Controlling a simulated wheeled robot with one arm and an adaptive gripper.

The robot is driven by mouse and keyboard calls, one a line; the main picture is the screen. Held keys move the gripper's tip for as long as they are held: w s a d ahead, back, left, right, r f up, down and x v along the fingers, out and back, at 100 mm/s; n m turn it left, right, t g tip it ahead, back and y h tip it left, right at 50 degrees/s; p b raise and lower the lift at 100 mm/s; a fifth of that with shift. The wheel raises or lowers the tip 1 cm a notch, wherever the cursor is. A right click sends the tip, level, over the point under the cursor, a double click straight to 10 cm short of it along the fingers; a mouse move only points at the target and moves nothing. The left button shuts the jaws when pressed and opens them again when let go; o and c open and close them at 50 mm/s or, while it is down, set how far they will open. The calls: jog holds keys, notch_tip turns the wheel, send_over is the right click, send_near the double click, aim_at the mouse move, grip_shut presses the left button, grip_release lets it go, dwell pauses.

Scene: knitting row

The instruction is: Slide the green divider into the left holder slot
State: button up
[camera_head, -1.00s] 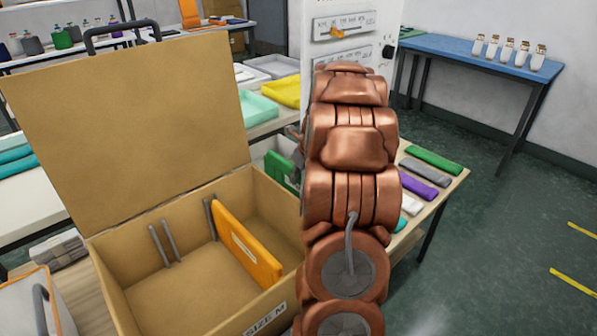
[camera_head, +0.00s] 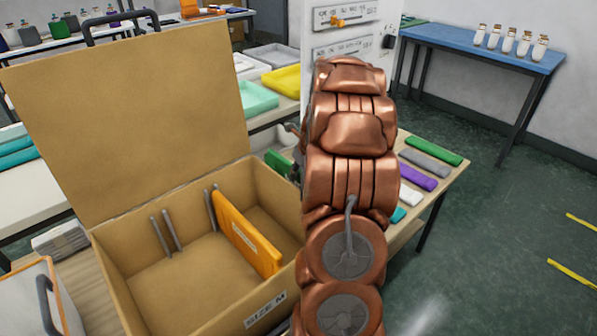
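A green piece (camera_head: 277,163), probably the green divider, shows just beyond the right wall of the open cardboard box (camera_head: 275,187). Most of it is hidden by the box wall and my copper-coloured arm. My gripper is mostly hidden behind the arm; a small dark part beside the green piece may belong to it, and its fingers cannot be made out. Inside the box, the left holder slot (camera_head: 166,235) is a pair of grey upright rods with nothing between them. An orange divider (camera_head: 246,236) stands upright in the holder to its right.
The box lid (camera_head: 130,115) stands open at the back. A side table right of my arm holds several flat coloured pieces, including a green strip (camera_head: 433,151) and a purple one (camera_head: 417,177). A white case (camera_head: 35,300) stands at the lower left.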

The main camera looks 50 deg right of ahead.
jog(key=shift+o, duration=1.1)
jog(key=shift+r, duration=0.1)
jog(key=v, duration=1.1)
jog(key=shift+s+r, duration=0.25)
jog(key=shift+r, duration=0.1)
